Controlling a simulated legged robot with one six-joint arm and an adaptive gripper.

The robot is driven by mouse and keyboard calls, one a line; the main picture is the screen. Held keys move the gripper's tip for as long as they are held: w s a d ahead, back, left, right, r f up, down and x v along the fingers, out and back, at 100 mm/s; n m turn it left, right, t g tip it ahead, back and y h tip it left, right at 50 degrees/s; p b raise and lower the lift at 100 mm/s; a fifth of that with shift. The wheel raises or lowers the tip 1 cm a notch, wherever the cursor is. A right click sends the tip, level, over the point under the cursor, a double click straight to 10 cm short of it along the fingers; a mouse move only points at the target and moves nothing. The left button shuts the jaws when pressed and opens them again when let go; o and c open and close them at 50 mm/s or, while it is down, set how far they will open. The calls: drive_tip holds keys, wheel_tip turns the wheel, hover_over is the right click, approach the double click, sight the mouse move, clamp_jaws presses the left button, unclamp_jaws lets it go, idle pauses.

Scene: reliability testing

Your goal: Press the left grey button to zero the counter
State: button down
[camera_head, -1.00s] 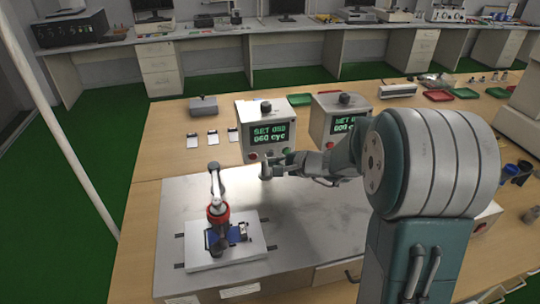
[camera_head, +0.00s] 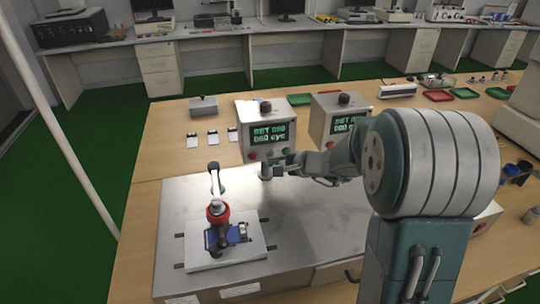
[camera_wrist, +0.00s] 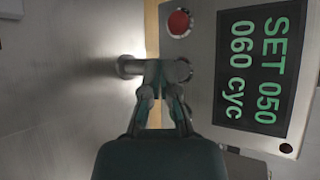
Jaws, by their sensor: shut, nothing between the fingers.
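The left counter box (camera_head: 240,125) stands at the back of the metal plate. Its green display (camera_head: 269,135) reads SET 050 and 060 cyc, and shows sideways in the wrist view (camera_wrist: 262,70). A red button (camera_wrist: 179,23) is on its lower front. My gripper (camera_head: 268,172) is shut and empty, low in front of this box. In the wrist view the shut fingers (camera_wrist: 155,70) lie beside the panel's lower edge, close to the red button. Contact with the panel cannot be told.
A second counter box (camera_head: 320,118) stands to the right, partly behind my arm. A test rig with a red-ringed arm (camera_head: 218,214) stands on a white base (camera_head: 195,260) at the plate's front left. Small white cards (camera_head: 212,138) lie left of the boxes. The plate's middle is clear.

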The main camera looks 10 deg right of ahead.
drive_tip(key=shift+w, duration=0.15)
drive_tip(key=shift+w, duration=0.2)
drive_tip(key=shift+w, duration=0.35)
idle(0.6)
drive_tip(key=shift+s+r, duration=0.1)
drive_tip(key=shift+s, duration=0.7)
drive_tip(key=s, duration=0.5)
idle(0.5)
idle(0.5)
